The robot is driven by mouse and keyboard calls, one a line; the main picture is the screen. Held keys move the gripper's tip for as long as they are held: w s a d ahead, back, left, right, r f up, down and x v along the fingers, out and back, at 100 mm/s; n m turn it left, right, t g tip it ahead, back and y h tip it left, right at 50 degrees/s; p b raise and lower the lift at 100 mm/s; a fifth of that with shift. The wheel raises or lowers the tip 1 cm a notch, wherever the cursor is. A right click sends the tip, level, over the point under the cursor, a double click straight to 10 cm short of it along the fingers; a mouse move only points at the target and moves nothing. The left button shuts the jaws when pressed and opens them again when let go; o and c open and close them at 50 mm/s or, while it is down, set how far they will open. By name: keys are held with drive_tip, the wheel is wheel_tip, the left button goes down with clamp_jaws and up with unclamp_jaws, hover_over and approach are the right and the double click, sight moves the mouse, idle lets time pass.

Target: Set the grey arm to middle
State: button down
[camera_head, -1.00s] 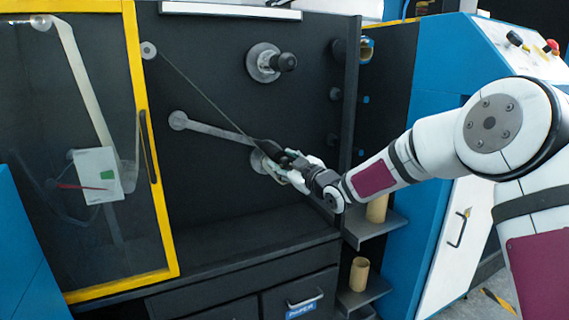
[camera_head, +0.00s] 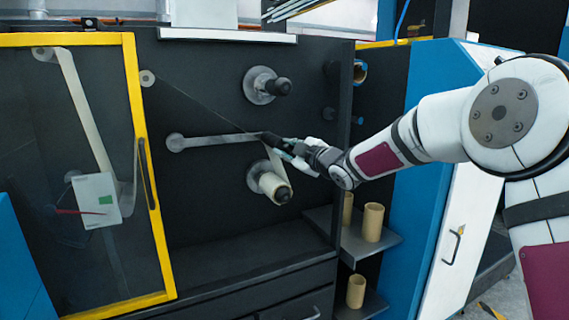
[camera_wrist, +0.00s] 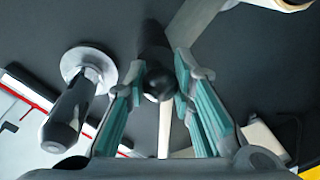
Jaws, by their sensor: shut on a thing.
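The grey arm (camera_head: 215,140) runs from its round pivot (camera_head: 175,143) on the dark panel to the right, almost level. Its right end carries a black roller end (camera_head: 268,139), which also shows in the wrist view as a dark cylinder (camera_wrist: 153,45) with a round tip. My gripper (camera_head: 284,146) is at that end, reaching in from the right. In the wrist view the teal fingers of my gripper (camera_wrist: 158,82) stand on both sides of the black end and are shut on it. The fingers hide part of the arm's end in the head view.
An upper spindle (camera_head: 264,86) is above the arm's end. A lower spindle with a tan roll (camera_head: 268,182) is just below my gripper. A thin web runs from a small roller (camera_head: 147,78) to the arm's end. A yellow-framed door (camera_head: 145,200) is at left; shelves (camera_head: 350,240) with cardboard cores are at right.

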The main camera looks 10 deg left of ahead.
drive_tip(key=shift+a+r, duration=0.1)
drive_tip(key=shift+r, duration=0.25)
drive_tip(key=c, duration=1.3)
unclamp_jaws()
drive_tip(key=shift+c, duration=0.2)
drive_tip(key=shift+s, duration=0.1)
drive_tip(key=v, duration=1.2)
drive_tip(key=shift+f, duration=0.1)
